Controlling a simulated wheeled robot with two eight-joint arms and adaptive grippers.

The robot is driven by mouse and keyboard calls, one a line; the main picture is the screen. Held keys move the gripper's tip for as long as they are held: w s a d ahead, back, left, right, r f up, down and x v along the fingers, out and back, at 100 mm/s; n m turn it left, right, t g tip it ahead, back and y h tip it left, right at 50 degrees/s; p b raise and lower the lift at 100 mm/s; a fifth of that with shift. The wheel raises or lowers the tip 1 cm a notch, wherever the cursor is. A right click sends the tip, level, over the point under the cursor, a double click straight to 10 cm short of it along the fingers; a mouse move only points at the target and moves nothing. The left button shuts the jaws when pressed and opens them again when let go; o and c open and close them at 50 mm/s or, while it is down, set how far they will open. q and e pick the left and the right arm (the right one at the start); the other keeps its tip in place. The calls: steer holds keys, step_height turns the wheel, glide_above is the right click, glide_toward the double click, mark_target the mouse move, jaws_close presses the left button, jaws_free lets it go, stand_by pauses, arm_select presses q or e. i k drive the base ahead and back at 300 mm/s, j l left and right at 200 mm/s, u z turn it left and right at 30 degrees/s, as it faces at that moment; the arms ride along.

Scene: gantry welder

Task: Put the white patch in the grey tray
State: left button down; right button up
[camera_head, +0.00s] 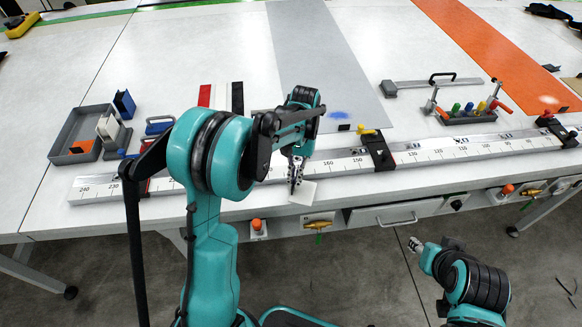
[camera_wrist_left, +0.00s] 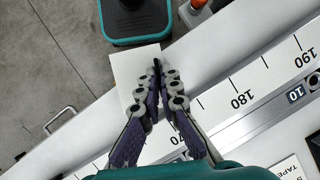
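The white patch (camera_head: 304,194) is a thin, flat square at the table's front edge, below the rail. In the left wrist view the patch (camera_wrist_left: 126,68) shows face-on, partly behind the fingers. My left gripper (camera_head: 294,186) points down at its left side in the head view. In the wrist view the fingertips (camera_wrist_left: 158,66) are close together over the patch; contact with it is unclear. The grey tray (camera_head: 63,137) stands at the far left of the table, with an orange piece in it. My right gripper (camera_head: 415,244) is low at the right, off the table, its fingers too small to read.
A long ruled rail (camera_head: 225,172) with black clamps (camera_head: 378,150) crosses the table behind the patch. A blue-handled block (camera_head: 158,126) and upright blocks (camera_head: 109,128) stand near the tray. A rack of coloured tools (camera_head: 466,112) is at the right.

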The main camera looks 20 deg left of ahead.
mark_target(91, 126)
steer(key=k, duration=0.6)
steer(key=u, duration=1.9)
steer(key=i+j+u, duration=0.1)
steer(key=u, duration=0.35)
steer(key=i+j+u, duration=0.15)
steer(key=u, duration=0.35)
steer(key=i+u, duration=0.15)
steer(key=u, duration=0.3)
steer(key=i+j+u, duration=0.1)
steer(key=u, duration=0.35)
steer(key=i+l+z, duration=0.1)
steer(key=i+z, duration=0.25)
steer(key=i, duration=0.3)
steer(key=i+z, duration=0.35)
steer(key=i, duration=0.25)
steer(key=i+z, duration=0.15)
steer(key=z, duration=0.25)
steer(key=i+z, duration=0.2)
steer(key=z, duration=0.2)
steer(key=i+z, duration=0.15)
steer(key=z, duration=0.25)
steer(key=i+j+z, duration=0.15)
steer(key=z, duration=1.25)
steer(key=i, duration=0.5)
